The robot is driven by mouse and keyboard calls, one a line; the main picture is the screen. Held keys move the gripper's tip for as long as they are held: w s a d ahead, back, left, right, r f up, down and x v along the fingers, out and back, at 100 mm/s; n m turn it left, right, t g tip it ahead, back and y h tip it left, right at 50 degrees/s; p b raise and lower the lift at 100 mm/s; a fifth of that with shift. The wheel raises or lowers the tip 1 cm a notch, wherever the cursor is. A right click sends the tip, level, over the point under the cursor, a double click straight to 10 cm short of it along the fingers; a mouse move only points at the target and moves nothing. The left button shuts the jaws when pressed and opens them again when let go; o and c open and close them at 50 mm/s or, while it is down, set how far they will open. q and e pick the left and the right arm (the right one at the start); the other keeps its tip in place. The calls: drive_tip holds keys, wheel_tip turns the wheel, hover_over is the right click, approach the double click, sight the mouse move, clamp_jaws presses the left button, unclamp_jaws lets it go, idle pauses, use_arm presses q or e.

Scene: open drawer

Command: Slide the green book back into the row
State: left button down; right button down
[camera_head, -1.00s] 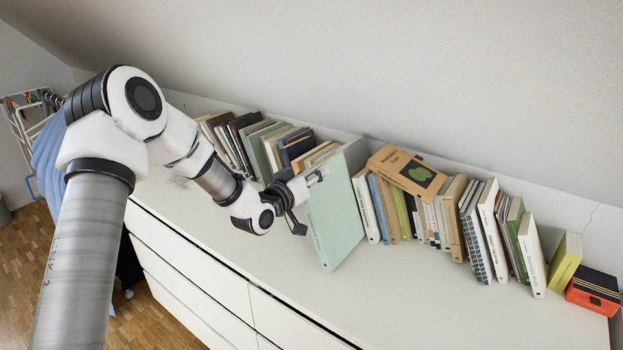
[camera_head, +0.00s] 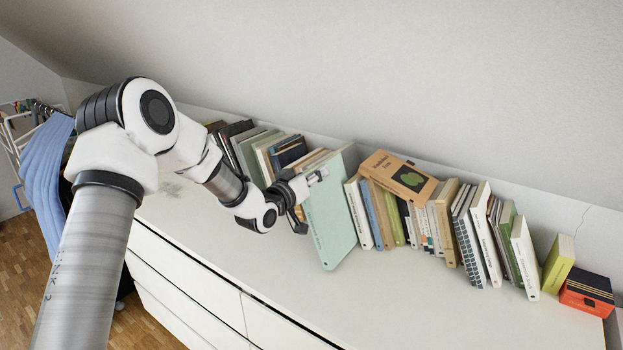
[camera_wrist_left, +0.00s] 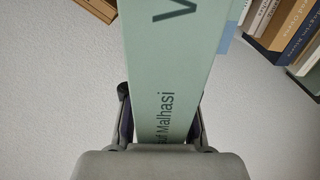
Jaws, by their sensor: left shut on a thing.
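The green book (camera_head: 331,220) is pale green and stands on the white dresser top, jutting out in front of the row of books. It is tilted in the head view. My left gripper (camera_head: 302,200) is at the book's left side in the head view. In the left wrist view the gripper (camera_wrist_left: 160,130) has a finger on each side of the green book's spine (camera_wrist_left: 170,75) and is shut on it. The spine shows part of a printed name. The book's far part is hidden in the wrist view. My right gripper is not in view.
Books stand left of the green book (camera_head: 240,150) and right of it (camera_head: 430,215). An orange-brown book (camera_head: 398,175) lies flat on top of the right group. A yellow-green book (camera_head: 558,263) and an orange-black box (camera_head: 587,292) stand at the far right. The dresser front strip (camera_head: 420,300) is clear.

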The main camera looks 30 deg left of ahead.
sight(328, 165)
use_arm(q)
drive_tip(key=shift+w+d+r, duration=0.1)
drive_tip(key=shift+w, duration=1.1)
drive_tip(key=shift+w+d+b, duration=0.15)
drive_tip(key=shift+w+b, duration=0.35)
drive_tip(key=shift+w, duration=1.35)
drive_tip(key=c, duration=0.8)
unclamp_jaws()
drive_tip(key=shift+r, duration=0.1)
drive_tip(key=shift+c, duration=0.2)
drive_tip(key=shift+s+f, duration=0.1)
drive_tip(key=shift+f, duration=0.15)
drive_tip(key=s, duration=1.2)
drive_tip(key=shift+a+r, duration=0.15)
drive_tip(key=shift+a, duration=0.25)
